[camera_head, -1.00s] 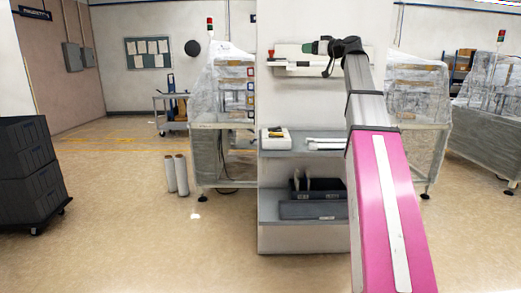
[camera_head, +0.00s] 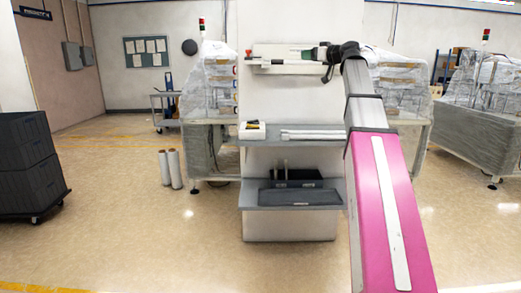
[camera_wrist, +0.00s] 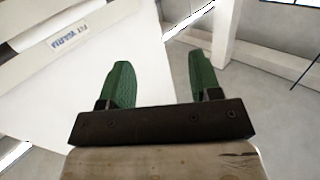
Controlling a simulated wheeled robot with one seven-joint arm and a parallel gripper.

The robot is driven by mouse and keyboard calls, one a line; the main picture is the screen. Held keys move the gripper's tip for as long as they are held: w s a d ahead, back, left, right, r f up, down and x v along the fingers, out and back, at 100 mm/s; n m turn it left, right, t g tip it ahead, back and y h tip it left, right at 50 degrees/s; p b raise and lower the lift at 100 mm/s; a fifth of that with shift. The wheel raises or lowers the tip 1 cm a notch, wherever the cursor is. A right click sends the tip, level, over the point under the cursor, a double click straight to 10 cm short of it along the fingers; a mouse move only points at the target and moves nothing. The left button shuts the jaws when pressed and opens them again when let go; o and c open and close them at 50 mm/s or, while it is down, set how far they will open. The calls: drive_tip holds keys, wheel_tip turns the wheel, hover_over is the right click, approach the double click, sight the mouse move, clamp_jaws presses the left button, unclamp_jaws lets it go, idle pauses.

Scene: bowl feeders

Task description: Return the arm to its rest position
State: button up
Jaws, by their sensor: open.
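My gripper (camera_wrist: 158,85) shows in the wrist view with its two green fingers spread wide apart and nothing between them. In the head view my gripper (camera_head: 318,52) is small, at the far end of my pink and grey arm. The arm reaches forward and up from the lower right. The gripper appears in front of the upper part of a white shelf unit (camera_head: 290,100), close to its top ledge (camera_head: 270,68) in the picture. Whether it touches the ledge cannot be told.
The unit has a middle shelf (camera_head: 255,142) with white rods (camera_head: 310,134) and a lower shelf (camera_head: 245,195) with a dark tray (camera_head: 300,197). Wrapped machines (camera_head: 480,110) stand behind. Black crates (camera_head: 28,165) stand at left. Two white rolls (camera_head: 170,168) stand on otherwise open floor.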

drive_tip(key=s+a+f+m+g+h, duration=0.2)
drive_tip(key=s+f+m+g+h, duration=0.1)
drive_tip(key=f, duration=1.8)
drive_tip(key=s+a+f+m+g+h, duration=0.1)
drive_tip(key=s+f+m+g+h, duration=0.15)
drive_tip(key=f, duration=1.85)
drive_tip(key=s+f+m+g+h, duration=0.1)
drive_tip(key=s+f+g+h, duration=0.2)
drive_tip(key=s+f, duration=1)
drive_tip(key=s+d+f+m+g+h, duration=0.1)
drive_tip(key=s+f+g+h, duration=0.3)
drive_tip(key=s+f, duration=0.8)
wheel_tip(320, 180, down, 7)
drive_tip(key=shift+s+d+f+m, duration=0.1)
drive_tip(key=shift+s+d+m, duration=0.1)
drive_tip(key=shift+s+m, duration=0.25)
